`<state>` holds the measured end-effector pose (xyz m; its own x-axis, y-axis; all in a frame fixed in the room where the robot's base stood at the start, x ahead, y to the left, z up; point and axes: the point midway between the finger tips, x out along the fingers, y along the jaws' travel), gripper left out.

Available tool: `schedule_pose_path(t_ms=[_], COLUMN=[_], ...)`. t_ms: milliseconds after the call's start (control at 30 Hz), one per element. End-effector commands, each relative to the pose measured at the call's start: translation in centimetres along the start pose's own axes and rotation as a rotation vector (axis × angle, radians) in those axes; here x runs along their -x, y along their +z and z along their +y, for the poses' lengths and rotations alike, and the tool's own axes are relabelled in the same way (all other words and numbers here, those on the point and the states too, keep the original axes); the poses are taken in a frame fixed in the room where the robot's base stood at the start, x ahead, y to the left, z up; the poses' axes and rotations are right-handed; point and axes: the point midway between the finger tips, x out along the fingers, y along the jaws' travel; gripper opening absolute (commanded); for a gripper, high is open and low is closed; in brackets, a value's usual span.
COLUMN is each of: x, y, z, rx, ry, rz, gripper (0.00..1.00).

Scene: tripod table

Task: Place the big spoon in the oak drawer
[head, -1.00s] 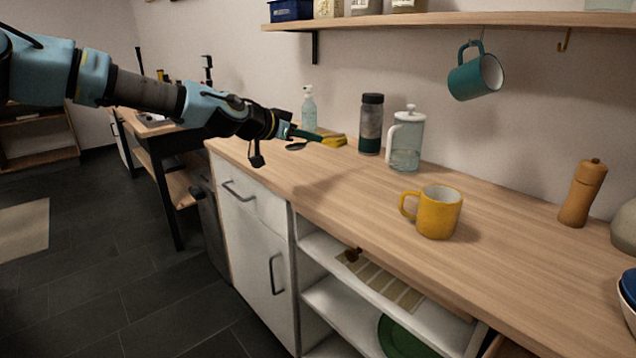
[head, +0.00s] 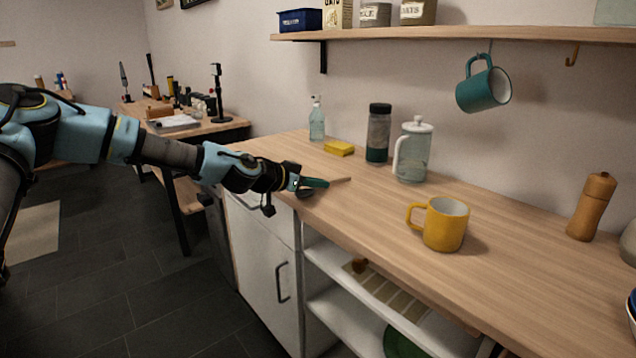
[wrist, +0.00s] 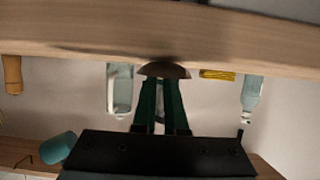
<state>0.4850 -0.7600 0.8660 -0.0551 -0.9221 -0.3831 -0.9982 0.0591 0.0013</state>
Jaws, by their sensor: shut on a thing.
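My gripper (head: 318,183) has teal fingers and is over the front part of the worktop, left of the yellow mug. It is shut on the big spoon (head: 340,180), whose thin wooden part sticks out to the right of the fingertips. A dark oval part shows just below the fingers. In the wrist view a brown rounded part of the spoon (wrist: 163,70) sits across the tips of the green fingers (wrist: 160,88). I cannot make out an oak drawer; a white drawer front (head: 268,216) under the worktop is partly hidden by my arm.
A slotted tray (head: 390,292) lies on the open shelf below. A teal mug (head: 484,88) hangs above.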

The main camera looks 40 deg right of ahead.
Motion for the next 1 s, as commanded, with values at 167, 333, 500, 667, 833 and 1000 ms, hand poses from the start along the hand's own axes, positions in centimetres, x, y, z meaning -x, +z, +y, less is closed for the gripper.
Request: schedule_pose_path(t_ms=[167, 333, 500, 667, 833, 1000], x=[0.01, -0.14, -0.09, -0.08, -0.07, 0.20], y=[-0.06, 0.30, 0.19, 0.18, 0.16, 0.19], z=[-0.02, -0.02, -0.01, -0.01, -0.01, -0.08], rx=[-0.001, -0.001, -0.001, -0.001, -0.001, -0.001], ry=[0.000, 0.000, 0.000, 0.000, 0.000, -0.001], rz=[0.000, 0.000, 0.000, 0.000, 0.000, 0.000], gripper=[0.00, 0.11, 0.30, 0.40, 0.40, 0.40])
